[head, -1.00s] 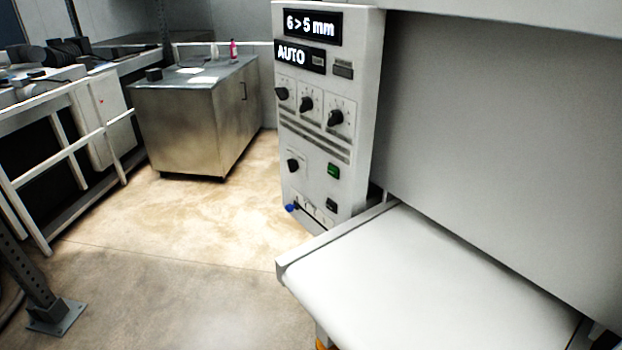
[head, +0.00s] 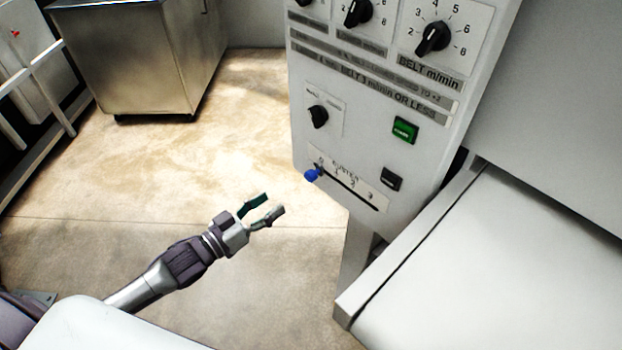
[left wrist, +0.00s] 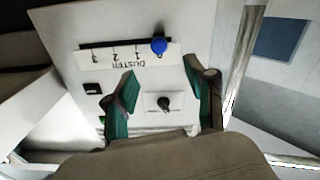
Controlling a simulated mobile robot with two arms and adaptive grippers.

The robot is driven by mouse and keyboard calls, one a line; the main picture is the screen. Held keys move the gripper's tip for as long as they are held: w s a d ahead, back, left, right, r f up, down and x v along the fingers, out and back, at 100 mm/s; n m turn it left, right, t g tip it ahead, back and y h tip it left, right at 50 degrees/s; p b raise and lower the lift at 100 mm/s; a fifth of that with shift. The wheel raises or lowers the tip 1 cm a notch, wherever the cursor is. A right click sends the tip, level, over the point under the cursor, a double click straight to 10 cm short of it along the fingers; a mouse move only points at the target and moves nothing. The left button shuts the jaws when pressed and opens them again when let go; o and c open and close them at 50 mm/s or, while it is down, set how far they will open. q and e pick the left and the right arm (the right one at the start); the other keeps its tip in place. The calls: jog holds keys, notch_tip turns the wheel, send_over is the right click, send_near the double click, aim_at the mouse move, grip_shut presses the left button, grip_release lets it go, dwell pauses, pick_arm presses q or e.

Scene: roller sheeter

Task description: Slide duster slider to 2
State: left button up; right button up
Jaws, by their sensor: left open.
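The duster slider has a blue knob (head: 312,175) at the left end of its slot (head: 350,192), by the 0 mark. The scale reads 1, 2, 3 toward the right. In the left wrist view the panel appears upside down, with the blue knob (left wrist: 159,46) beyond the fingertips at the 0 end of the slot. My left gripper (head: 268,206) is open and empty, left of and a little below the knob in the head view, apart from it. It also shows in the left wrist view (left wrist: 160,80) with its green-padded fingers spread. My right gripper is not in view.
The panel also carries a black selector knob (head: 318,116), a green button (head: 404,130), a black switch (head: 391,179) and a belt dial (head: 433,38). A white belt table (head: 490,270) stands right. A metal cabinet (head: 140,60) stands behind. The floor between is clear.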

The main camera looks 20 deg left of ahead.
aim_at(307, 177)
pick_arm(q)
jog(key=p+x, duration=0.1)
jog(key=x, duration=1.2)
jog(key=shift+w+d, duration=0.2)
jog(key=shift+w, duration=0.05)
grip_shut()
